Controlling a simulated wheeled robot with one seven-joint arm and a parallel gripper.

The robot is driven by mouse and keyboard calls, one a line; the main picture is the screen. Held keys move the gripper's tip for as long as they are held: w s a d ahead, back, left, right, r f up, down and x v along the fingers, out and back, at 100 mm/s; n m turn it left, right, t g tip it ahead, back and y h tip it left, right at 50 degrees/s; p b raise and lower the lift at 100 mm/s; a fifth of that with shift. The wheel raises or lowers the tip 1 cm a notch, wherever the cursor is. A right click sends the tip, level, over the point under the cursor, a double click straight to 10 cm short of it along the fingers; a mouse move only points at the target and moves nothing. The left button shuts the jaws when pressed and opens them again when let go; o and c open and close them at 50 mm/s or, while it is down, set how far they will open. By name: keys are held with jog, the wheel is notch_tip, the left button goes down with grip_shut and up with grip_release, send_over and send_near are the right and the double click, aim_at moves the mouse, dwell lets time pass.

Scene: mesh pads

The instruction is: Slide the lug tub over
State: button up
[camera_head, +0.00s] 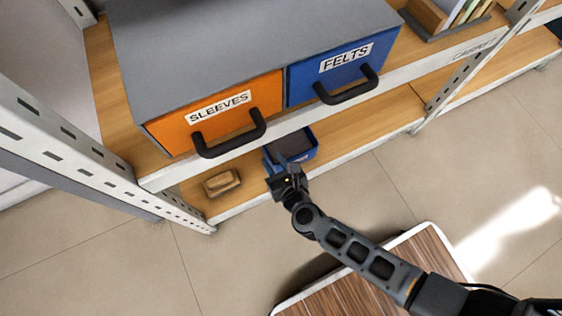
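A small blue open-topped tub (312,152) with a dark inside sits on the lower wooden shelf, under the drawer cabinet. I take it to be the lug tub; no label on it is readable. My gripper (274,174) is at the tub's front left side, at the shelf's front edge. It overlaps the tub's near left corner in the picture. I cannot tell whether it touches the tub. The fingers are small and dark, and their opening does not show clearly. Part of the tub is hidden behind my gripper, and its back is close under the upper shelf edge.
A brown wooden block-like object (222,182) lies left of the tub. The lower shelf (370,125) is bare to the right. Above are an orange SLEEVES drawer (178,128) and a blue FELTS drawer (305,88) with protruding black handles. A metal post (110,155) stands left.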

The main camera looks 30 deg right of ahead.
aim_at(289, 147)
jog(key=b+x, duration=0.1)
jog(key=x, duration=0.5)
jog(key=shift+s+b, duration=0.1)
jog(key=shift+b, duration=0.25)
jog(key=shift+c, duration=0.3)
grip_shut()
dwell(0.8)
